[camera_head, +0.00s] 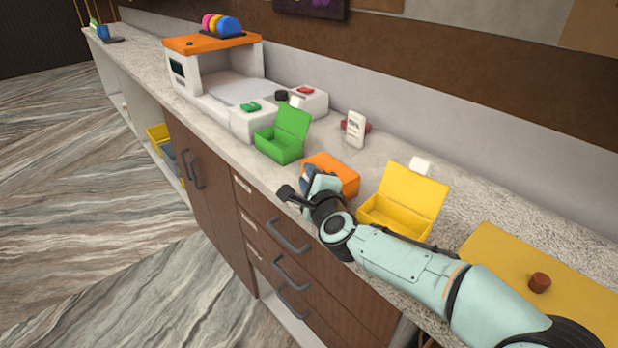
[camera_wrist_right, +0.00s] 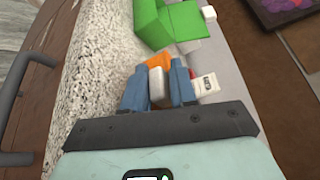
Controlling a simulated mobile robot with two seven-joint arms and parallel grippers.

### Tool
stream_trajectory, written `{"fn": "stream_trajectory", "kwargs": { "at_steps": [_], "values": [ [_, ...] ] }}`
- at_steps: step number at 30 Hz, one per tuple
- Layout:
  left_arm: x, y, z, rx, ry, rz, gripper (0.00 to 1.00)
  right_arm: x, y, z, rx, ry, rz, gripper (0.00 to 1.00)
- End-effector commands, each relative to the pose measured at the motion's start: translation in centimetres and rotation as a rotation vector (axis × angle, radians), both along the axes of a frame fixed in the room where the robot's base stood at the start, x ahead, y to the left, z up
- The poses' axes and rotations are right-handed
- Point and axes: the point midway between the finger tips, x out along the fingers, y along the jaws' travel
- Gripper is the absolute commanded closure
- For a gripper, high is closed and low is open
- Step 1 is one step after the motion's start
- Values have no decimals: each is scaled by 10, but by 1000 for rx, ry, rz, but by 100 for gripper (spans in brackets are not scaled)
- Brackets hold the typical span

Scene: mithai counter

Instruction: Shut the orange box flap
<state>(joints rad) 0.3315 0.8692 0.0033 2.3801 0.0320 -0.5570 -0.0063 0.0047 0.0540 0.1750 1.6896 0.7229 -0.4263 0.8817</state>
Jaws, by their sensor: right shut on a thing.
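The orange box (camera_head: 338,171) stands on the counter between the green and yellow boxes. Its orange top looks lowered, flat or nearly so; I cannot tell whether it is fully closed. My right gripper (camera_head: 311,183) is at the box's front left side and partly covers it. In the right wrist view, the blue fingers (camera_wrist_right: 160,76) are shut on a pale grey-white tab (camera_wrist_right: 157,88), with the orange box (camera_wrist_right: 157,62) just beyond. The tab is hidden in the head view. My left gripper is not in view.
The green box (camera_head: 279,147) and the yellow box (camera_head: 380,213) stand open on either side. A white sign (camera_head: 355,129) stands behind. A white machine with an orange top (camera_head: 211,43) is farther left. A yellow board (camera_head: 505,262) with a brown piece (camera_head: 540,282) lies at right.

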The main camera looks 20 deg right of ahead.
Motion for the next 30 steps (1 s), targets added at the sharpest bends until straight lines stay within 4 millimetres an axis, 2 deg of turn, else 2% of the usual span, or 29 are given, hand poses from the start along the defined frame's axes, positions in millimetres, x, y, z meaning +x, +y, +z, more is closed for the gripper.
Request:
{"fn": "stream_trajectory", "kwargs": {
  "at_steps": [1, 4, 5, 6, 22, 26, 30],
  "values": [
    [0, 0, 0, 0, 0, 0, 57, 0, 0, -11, 10, 21, 1, 100],
    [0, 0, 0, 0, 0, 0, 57, 1, 0, -12, 10, 22, 1, 100],
    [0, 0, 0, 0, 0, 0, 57, 0, 0, -12, 10, 23, 1, 67],
    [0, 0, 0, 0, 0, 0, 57, 1, 0, -12, 10, 22, 0, 56],
    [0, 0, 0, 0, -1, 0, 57, -5, 0, -4, 2, 8, 0, 56],
    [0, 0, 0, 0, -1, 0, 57, -22, 3, 0, 1, 7, 1, 56],
    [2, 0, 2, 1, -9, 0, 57, -53, 8, 5, 2, 7, 1, 56]
  ]
}}
